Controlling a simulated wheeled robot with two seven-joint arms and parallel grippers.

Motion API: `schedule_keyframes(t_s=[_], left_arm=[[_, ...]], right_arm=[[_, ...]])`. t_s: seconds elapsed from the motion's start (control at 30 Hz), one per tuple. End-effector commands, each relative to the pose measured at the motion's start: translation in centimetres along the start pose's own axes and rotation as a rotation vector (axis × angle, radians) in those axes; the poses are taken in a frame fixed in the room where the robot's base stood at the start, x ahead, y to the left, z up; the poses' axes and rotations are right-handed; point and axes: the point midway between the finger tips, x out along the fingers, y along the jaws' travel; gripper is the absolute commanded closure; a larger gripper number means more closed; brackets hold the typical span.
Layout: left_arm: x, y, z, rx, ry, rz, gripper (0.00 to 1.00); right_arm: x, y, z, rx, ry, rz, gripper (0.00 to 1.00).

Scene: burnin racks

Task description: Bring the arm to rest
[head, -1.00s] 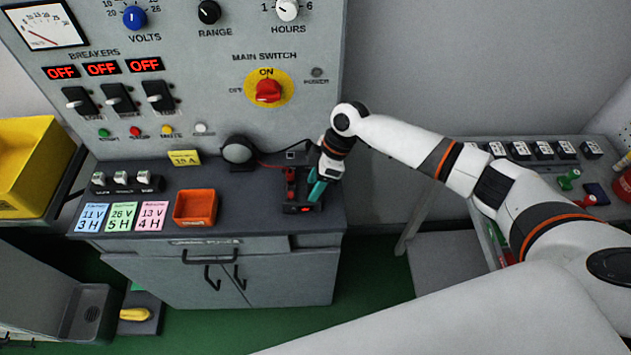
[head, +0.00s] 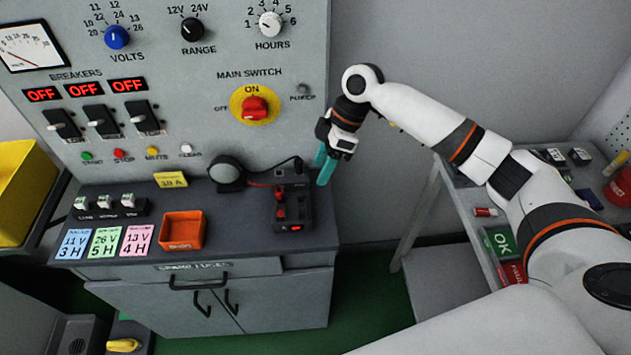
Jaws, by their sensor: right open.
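My right arm (head: 415,110) reaches in from the right in the head view. My right gripper (head: 325,165) has teal fingers pointing down, open and empty. It hangs at the right edge of the grey cabinet top, just right of a black device with red parts and a red light (head: 293,205). The gripper is apart from the device in the picture. My left gripper is not in view.
A control panel (head: 205,120) with breakers, knobs and a red main switch (head: 254,108) stands behind the cabinet (head: 265,295). An orange bin (head: 183,231) and colored cards sit on the cabinet. A side table (head: 480,235) with small items stands at the right, beneath my arm.

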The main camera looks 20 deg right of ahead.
Motion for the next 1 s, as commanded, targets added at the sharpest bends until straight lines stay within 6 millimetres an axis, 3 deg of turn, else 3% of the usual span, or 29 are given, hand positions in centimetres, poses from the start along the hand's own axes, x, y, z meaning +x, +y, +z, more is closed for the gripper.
schedule_keyframes(t_s=[0.2,0.67,0.77,1.0], left_arm=[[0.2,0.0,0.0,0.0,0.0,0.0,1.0],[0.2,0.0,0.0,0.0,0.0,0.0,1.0],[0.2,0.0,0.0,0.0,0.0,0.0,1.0],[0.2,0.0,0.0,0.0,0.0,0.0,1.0]], right_arm=[[-1.1,0.0,0.0,-0.001,0.0,0.0,0.44],[-0.7,0.2,0.0,-0.001,0.002,0.002,0.44],[1.2,1.1,0.1,-0.002,0.011,0.005,0.44],[9.9,7.2,0.6,0.04,0.012,-0.043,0.44]])
